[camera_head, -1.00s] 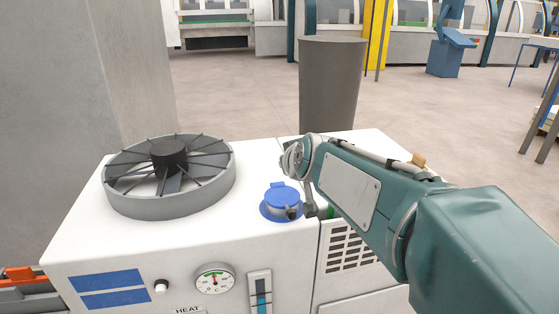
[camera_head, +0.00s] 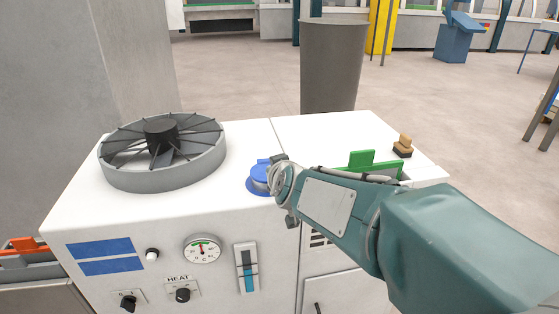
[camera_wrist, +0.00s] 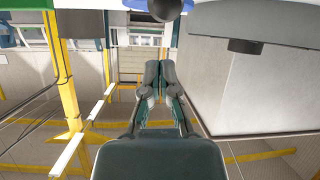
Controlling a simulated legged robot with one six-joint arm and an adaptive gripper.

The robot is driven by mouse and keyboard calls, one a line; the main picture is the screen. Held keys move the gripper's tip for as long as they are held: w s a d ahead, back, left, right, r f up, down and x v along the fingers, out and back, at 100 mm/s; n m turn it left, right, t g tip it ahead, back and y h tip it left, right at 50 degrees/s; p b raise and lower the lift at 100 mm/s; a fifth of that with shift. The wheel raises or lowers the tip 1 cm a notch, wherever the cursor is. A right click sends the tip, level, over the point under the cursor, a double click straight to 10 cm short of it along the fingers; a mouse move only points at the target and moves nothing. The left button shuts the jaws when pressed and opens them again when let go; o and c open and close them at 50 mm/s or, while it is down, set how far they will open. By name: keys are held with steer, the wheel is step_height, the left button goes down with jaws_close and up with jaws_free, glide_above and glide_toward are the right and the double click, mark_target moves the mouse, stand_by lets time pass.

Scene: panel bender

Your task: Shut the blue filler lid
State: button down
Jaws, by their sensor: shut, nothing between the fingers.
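The blue filler lid (camera_head: 259,174) is on its round blue collar on the white machine top, right of the fan. My wrist covers its right side in the head view, so I cannot tell whether it is fully down. In the wrist view, a blue edge (camera_wrist: 138,4) with a dark round part beside it shows at the top. My gripper (camera_wrist: 152,72) is shut and empty, its dark green fingers together. In the head view, the end of my arm is just right of the lid and in front of it, its fingers mostly hidden; contact cannot be told.
The black finned fan in its grey ring (camera_head: 162,155) stands left of the lid. Right of my wrist are a green part (camera_head: 362,160) and a wooden-handled stamp (camera_head: 403,146). A gauge (camera_head: 202,249) and knobs are on the front. A grey bin (camera_head: 332,65) stands behind.

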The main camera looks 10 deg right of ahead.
steer(key=f, duration=0.1)
steer(key=s+f, duration=0.1)
steer(key=f, duration=0.3)
steer(key=shift+s, duration=0.4)
steer(key=shift+a, duration=0.15)
